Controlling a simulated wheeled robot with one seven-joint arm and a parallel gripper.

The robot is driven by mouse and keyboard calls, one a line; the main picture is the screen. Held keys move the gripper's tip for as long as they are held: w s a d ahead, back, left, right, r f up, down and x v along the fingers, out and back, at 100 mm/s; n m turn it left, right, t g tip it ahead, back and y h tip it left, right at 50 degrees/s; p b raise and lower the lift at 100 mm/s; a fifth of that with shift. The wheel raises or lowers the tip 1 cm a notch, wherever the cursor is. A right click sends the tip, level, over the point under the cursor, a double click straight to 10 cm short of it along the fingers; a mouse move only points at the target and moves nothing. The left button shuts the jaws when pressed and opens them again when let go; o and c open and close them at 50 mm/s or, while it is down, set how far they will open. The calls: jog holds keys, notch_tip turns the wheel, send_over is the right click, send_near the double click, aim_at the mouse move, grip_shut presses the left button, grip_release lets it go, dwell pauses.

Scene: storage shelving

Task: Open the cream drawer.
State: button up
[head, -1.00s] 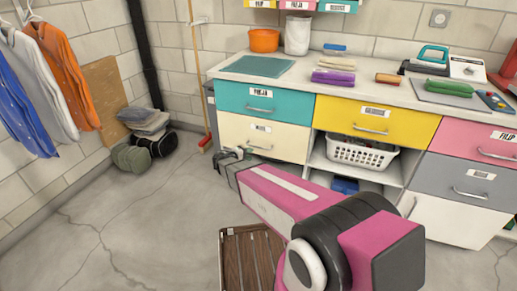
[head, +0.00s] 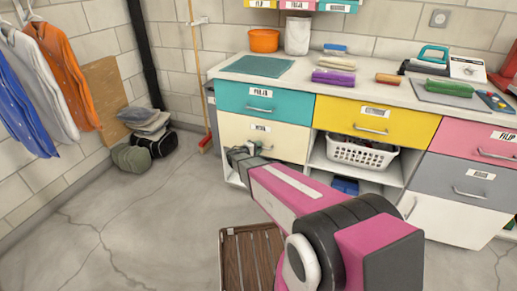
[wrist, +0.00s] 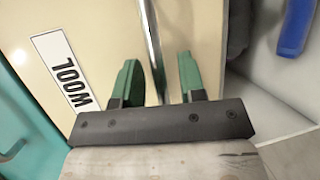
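The cream drawer (head: 288,143) sits under a teal drawer (head: 285,106) at the left of the counter and looks closed. In the wrist view its cream front (wrist: 95,25) carries a label (wrist: 62,69) reading WOOL. Its metal bar handle (wrist: 151,40) runs up the wrist picture between my two green fingers. My gripper (wrist: 161,80) is open, with one finger on each side of the bar, which lies nearer the left finger. I cannot tell whether either finger touches it. In the head view my gripper (head: 248,157) is at the drawer front and partly hides the handle.
A yellow drawer (head: 400,122) and a white basket (head: 362,154) on an open shelf are to the right. A wooden slatted crate (head: 228,262) stands on the floor below my arm. A red broom (head: 206,142) leans left of the cabinet.

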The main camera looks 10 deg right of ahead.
jog(key=shift+w+d, duration=0.15)
grip_shut()
jog(key=s+a, duration=0.8)
jog(key=s, duration=0.5)
jog(key=s+a, duration=0.8)
jog(key=s, duration=0.6)
jog(key=shift+s, duration=0.3)
grip_release()
jog(key=v, duration=1)
jog(key=shift+s+a, duration=0.25)
jog(key=shift+r, duration=0.1)
